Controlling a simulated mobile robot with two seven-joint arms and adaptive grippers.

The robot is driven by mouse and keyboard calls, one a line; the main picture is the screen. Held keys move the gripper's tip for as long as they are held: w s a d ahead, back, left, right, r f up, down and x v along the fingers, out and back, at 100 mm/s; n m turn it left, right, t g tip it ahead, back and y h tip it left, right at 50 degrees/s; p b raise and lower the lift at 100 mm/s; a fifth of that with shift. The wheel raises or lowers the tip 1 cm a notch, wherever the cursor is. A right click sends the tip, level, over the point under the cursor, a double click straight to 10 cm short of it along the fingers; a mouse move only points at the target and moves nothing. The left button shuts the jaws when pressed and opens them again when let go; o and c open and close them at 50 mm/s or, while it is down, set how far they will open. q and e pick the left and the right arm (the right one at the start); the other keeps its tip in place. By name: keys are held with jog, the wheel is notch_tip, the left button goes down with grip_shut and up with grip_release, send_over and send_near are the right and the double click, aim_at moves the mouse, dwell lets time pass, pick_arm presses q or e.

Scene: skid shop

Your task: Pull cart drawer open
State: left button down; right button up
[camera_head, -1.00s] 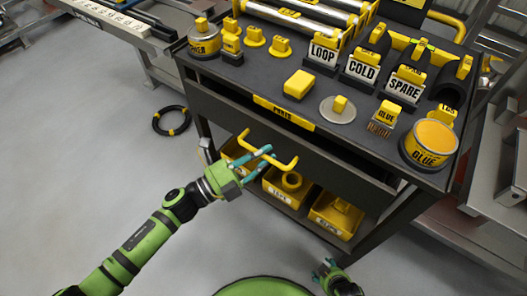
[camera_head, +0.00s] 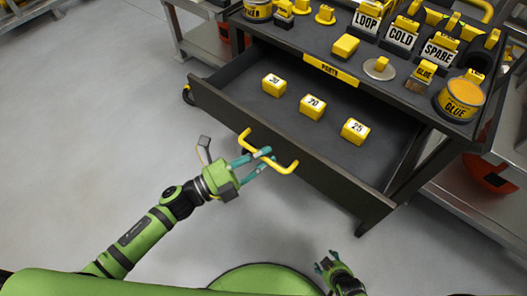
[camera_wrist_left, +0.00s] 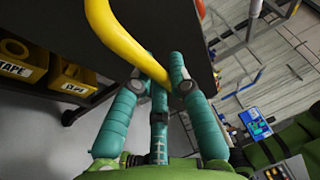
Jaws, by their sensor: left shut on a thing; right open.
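The cart drawer (camera_head: 225,108) stands pulled out from the dark cart, showing its inside. Yellow blocks marked 30 (camera_head: 273,85), 20 (camera_head: 312,106) and 25 (camera_head: 355,131) lie in it. A yellow bar handle (camera_head: 285,164) is on the drawer front. My left gripper (camera_head: 262,158) is shut on the handle; in the left wrist view its teal fingers (camera_wrist_left: 163,75) close around the yellow bar (camera_wrist_left: 125,40). My right gripper (camera_head: 326,262) is open and empty, low in the head view, apart from the cart.
The cart top (camera_head: 300,45) carries signs, yellow-capped parts and a glue tin (camera_head: 460,97). Yellow bins (camera_wrist_left: 70,75) sit on a lower shelf in the left wrist view. Another bench (camera_head: 495,190) stands at right. The floor (camera_head: 90,130) at left is clear.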

pick_arm(q)
jog(key=shift+a, duration=0.1)
jog(key=c, duration=1.4)
grip_release()
jog(key=v, duration=1.2)
